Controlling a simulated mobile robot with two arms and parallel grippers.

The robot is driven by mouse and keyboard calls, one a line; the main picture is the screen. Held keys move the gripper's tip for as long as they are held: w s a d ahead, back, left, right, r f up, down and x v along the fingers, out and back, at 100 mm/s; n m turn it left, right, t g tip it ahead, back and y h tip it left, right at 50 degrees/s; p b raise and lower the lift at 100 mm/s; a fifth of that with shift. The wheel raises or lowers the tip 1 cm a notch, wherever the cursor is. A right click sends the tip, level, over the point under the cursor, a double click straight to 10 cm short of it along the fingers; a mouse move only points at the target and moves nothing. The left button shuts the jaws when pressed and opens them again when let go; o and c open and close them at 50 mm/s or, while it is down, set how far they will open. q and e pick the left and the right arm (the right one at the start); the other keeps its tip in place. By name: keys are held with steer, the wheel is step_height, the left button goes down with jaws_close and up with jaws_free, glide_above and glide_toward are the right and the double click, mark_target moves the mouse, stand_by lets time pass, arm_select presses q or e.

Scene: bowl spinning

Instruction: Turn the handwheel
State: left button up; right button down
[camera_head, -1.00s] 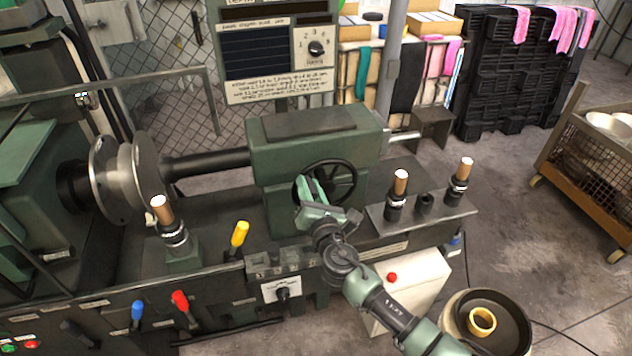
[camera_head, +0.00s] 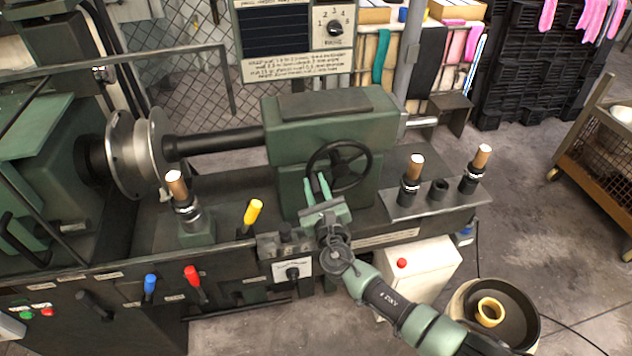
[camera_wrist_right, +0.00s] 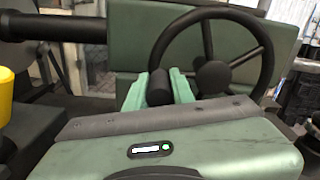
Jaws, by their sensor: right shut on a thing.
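The black handwheel (camera_head: 369,162) is on the front of the green tailstock housing (camera_head: 325,125). My right gripper (camera_head: 317,184) reaches up from the lower right to the wheel's lower left side. In the right wrist view its two green fingers (camera_wrist_right: 158,86) stand on either side of the wheel's dark cylindrical handle (camera_wrist_right: 158,90) and are shut on it. The wheel's rim, spokes and hub (camera_wrist_right: 213,77) show to the right of the fingers. My left gripper is not in view.
A yellow lever (camera_head: 253,212) and a post with a copper-coloured top (camera_head: 176,184) stand to the left. Two similar posts stand on a plate (camera_head: 425,205) to the right. A white box with a red button (camera_head: 401,263) and a round bin (camera_head: 530,325) are below.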

steer(key=shift+s+f+n, duration=0.2)
steer(key=shift+f+n, duration=0.2)
steer(key=shift+f, duration=0.4)
steer(key=c, duration=1.4)
jaws_free()
steer(key=shift+o, duration=1)
steer(key=shift+w+r, duration=0.1)
steer(key=shift+w, duration=0.05)
steer(key=shift+r, duration=0.15)
steer(key=shift+s, duration=0.25)
steer(key=v, duration=0.7)
